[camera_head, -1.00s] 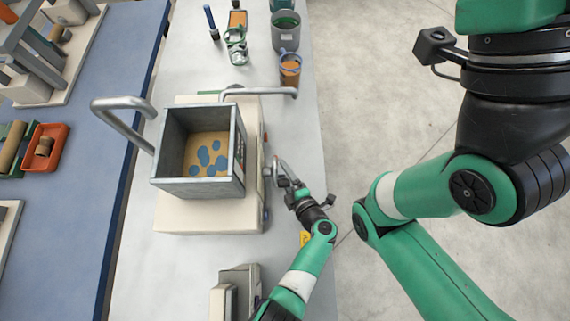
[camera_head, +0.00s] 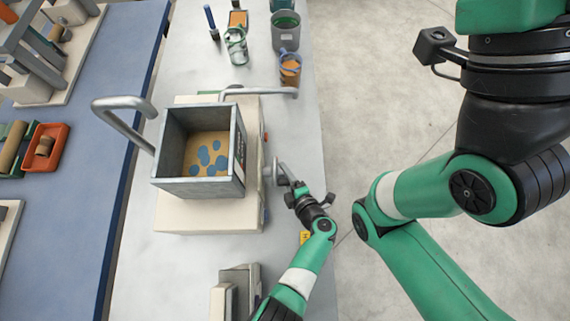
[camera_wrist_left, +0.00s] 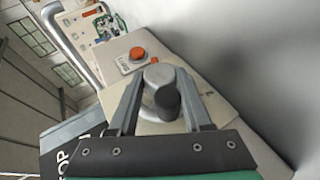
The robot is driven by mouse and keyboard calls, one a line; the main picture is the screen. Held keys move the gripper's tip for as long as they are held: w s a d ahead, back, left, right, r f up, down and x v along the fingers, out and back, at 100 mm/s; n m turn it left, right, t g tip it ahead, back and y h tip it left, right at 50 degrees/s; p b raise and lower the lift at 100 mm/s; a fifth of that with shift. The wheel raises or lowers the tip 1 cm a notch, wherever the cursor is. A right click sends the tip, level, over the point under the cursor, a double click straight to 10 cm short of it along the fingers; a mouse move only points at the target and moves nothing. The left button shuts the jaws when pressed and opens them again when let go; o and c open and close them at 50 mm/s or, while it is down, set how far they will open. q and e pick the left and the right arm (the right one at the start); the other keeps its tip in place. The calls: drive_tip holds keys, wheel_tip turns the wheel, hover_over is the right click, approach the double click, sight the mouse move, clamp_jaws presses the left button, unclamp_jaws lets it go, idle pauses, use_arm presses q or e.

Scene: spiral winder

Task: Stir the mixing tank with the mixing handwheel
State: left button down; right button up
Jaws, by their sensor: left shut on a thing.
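The mixing tank (camera_head: 240,165) is an open grey square box on a cream base (camera_head: 205,216). Tan material with several blue patches (camera_head: 204,157) lies inside. The metal mixing handwheel (camera_head: 281,172) is on the right side of the base; its round grey hub (camera_wrist_left: 158,75) shows in the left wrist view. My left gripper (camera_head: 294,186) is beside the handwheel. In the left wrist view its two fingers (camera_wrist_left: 162,88) are on either side of the dark handle knob (camera_wrist_left: 167,99), shut on it. My right arm is at the right, its gripper out of view.
A bent metal pipe (camera_head: 122,104) stands left of the tank, and another (camera_head: 262,91) runs behind it. Cups and cans, including a grey bucket (camera_head: 285,36), stand at the table's back. A grey block (camera_head: 236,290) is in front. An orange button (camera_wrist_left: 137,54) shows near the hub.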

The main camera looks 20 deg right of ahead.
use_arm(q)
drive_tip(key=shift+r+g+p, duration=0.2)
drive_tip(key=shift+g+p, duration=0.4)
drive_tip(key=shift+p, duration=0.15)
drive_tip(key=shift+w+m+g, duration=0.15)
drive_tip(key=shift+m+g, duration=0.15)
drive_tip(key=shift+g, duration=0.4)
drive_tip(key=shift+w+f+g+y+b, duration=0.1)
drive_tip(key=shift+f+g+y+b, duration=0.2)
drive_tip(key=shift+g+b, duration=0.55)
drive_tip(key=shift+m+g+b, duration=0.4)
drive_tip(key=shift+g+b, duration=0.35)
drive_tip(key=shift+b, duration=0.2)
drive_tip(key=shift+r+g+b, duration=0.25)
drive_tip(key=shift+g+b, duration=0.05)
drive_tip(key=shift+d, duration=0.1)
drive_tip(key=shift+c, duration=1.8)
unclamp_jaws()
drive_tip(key=shift+r, duration=0.1)
